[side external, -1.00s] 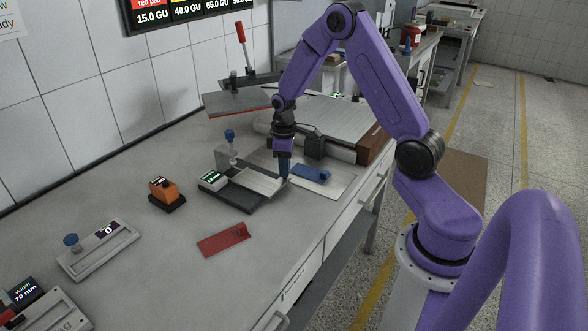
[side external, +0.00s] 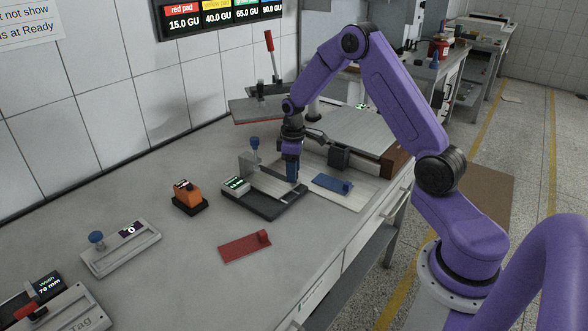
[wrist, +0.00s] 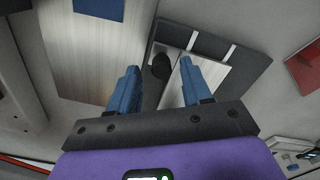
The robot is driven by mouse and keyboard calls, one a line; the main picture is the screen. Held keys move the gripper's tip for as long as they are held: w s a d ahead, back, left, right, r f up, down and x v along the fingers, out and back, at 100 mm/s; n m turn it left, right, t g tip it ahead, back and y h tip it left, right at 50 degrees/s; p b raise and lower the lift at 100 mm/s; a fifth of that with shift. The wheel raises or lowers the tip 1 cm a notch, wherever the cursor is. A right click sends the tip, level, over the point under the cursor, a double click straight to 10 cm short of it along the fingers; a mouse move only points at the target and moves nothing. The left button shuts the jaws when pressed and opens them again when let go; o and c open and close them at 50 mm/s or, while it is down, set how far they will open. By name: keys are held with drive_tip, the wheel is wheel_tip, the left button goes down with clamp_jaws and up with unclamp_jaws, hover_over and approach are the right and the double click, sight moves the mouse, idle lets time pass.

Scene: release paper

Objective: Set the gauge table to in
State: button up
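The gauge (side external: 264,205) has a dark base, a small green-lit display (side external: 236,186) and a blue-topped post (side external: 254,147). Its pale sliding table (side external: 268,184) lies on the base, with dark base showing at its right end. In the wrist view the table (wrist: 208,72) lies by the right finger, and pale strips show on the dark base (wrist: 240,62). A dark round knob (wrist: 161,66) shows between and beyond my fingertips. My gripper (side external: 292,181) is low at the table's right end. Its blue fingers (wrist: 157,82) are apart; contact with the table cannot be told.
A blue pad (side external: 331,183) lies on a pale board (side external: 350,197) to the right. A red pad (side external: 245,246) lies in front. An orange device (side external: 187,195) and a grey device (side external: 120,248) stand left. A red-handled press (side external: 269,42) stands behind. Bench between them is clear.

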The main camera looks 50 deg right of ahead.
wheel_tip(320, 180, up, 18)
drive_tip(key=shift+f, duration=0.25)
idle(0.4)
drive_tip(key=shift+s, duration=0.1)
drive_tip(key=s+a+n, duration=0.3)
drive_tip(key=s+a, duration=1)
drive_tip(key=a, duration=0.4)
drive_tip(key=s+a+f+n, duration=0.1)
drive_tip(key=s+n, duration=0.1)
drive_tip(key=s, duration=0.8)
drive_tip(key=s+a+f+n, duration=0.1)
drive_tip(key=s+f+n, duration=0.1)
drive_tip(key=s, duration=0.9)
